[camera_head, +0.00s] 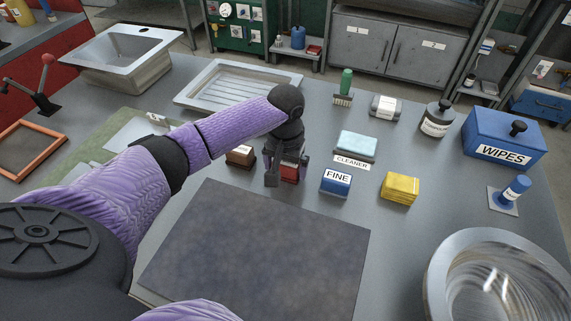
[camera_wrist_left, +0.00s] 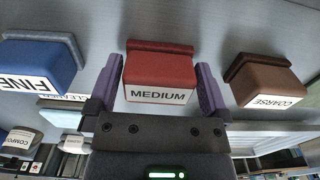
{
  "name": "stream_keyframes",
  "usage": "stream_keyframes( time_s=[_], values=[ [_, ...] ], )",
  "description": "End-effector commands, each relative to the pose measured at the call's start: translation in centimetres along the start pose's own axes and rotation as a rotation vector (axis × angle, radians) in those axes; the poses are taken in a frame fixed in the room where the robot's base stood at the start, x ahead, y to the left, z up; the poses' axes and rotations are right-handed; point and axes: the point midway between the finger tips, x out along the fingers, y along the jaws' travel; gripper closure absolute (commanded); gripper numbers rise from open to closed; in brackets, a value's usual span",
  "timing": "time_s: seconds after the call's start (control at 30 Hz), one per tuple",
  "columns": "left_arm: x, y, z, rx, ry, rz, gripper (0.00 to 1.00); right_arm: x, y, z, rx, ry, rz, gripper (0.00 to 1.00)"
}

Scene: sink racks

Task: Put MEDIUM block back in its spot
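The red MEDIUM block (camera_wrist_left: 160,75) is between the two purple fingers of my left gripper (camera_wrist_left: 160,85) in the left wrist view. The fingers lie close along both its sides; whether they touch it I cannot tell. In the head view, my left gripper (camera_head: 287,165) points down over the red block (camera_head: 290,174) and hides much of it. It is in line between the brown COARSE block (camera_head: 240,156) and the blue FINE block (camera_head: 336,182). Whether its underside touches the table is hidden. My right gripper is not in view.
A yellow sponge stack (camera_head: 400,188) lies right of the FINE block. A CLEANER sponge (camera_head: 355,146) is behind it. A dark mat (camera_head: 260,255) lies in front, bare. A metal bowl (camera_head: 436,270) stands front right. A drain tray (camera_head: 205,98) is behind my left arm.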

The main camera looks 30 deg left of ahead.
Motion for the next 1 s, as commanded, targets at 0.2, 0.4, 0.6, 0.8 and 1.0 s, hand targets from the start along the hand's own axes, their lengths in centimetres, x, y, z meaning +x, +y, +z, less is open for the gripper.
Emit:
stream_keyframes(
  time_s=[0.2, 0.4, 0.6, 0.8, 1.0],
  values=[
    [-0.9, 0.0, 0.0, 0.001, 0.002, 0.000, 0.00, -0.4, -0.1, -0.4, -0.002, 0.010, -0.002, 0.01],
    [-6.8, 0.0, -0.1, 0.001, 0.005, 0.002, 0.00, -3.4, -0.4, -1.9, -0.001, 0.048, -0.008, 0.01],
    [-11.2, 0.0, -0.1, 0.000, 0.003, 0.002, 0.00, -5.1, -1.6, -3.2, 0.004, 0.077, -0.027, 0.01],
    [-12.4, 0.0, 0.0, -0.001, 0.000, 0.001, 0.00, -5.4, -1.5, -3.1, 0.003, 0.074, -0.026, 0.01],
    [-12.3, 0.0, 0.0, 0.000, -0.001, 0.001, 0.00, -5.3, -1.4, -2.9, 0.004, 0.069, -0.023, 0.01]
  ],
)
